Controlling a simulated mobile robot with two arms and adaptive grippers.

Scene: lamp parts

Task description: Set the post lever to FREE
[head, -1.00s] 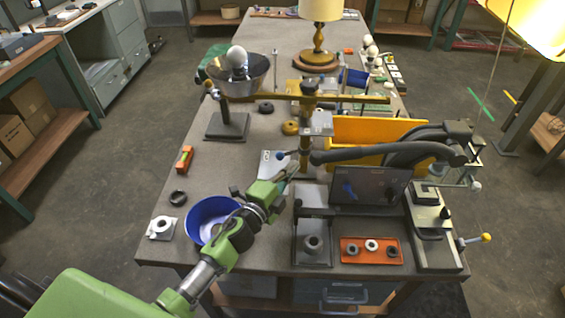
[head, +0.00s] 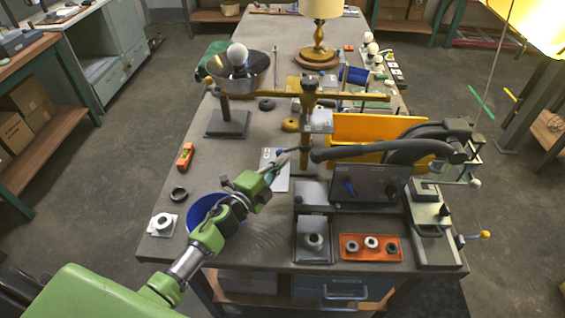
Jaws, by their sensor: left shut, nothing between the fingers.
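The upright post (head: 308,108) stands near the middle of the table and carries a long yellow beam (head: 350,97). A short dark lever (head: 293,150) sticks out to the left from the lower part of the post. Its knobbed end is partly hidden by my fingertips, and I cannot read its setting. My left gripper (head: 278,163) is shut and empty, with its tips at or very near the lever's left end. I cannot tell whether they touch. A pale plate (head: 281,184) lies below the fingers. My right gripper does not show.
A blue bowl (head: 196,213) sits under my left forearm. A metal bowl with a white bulb (head: 237,54) is beyond. A thick black curved arm (head: 385,149), a dark panel (head: 378,183) and an orange tray (head: 370,258) stand to the right. The table's left-middle area is fairly clear.

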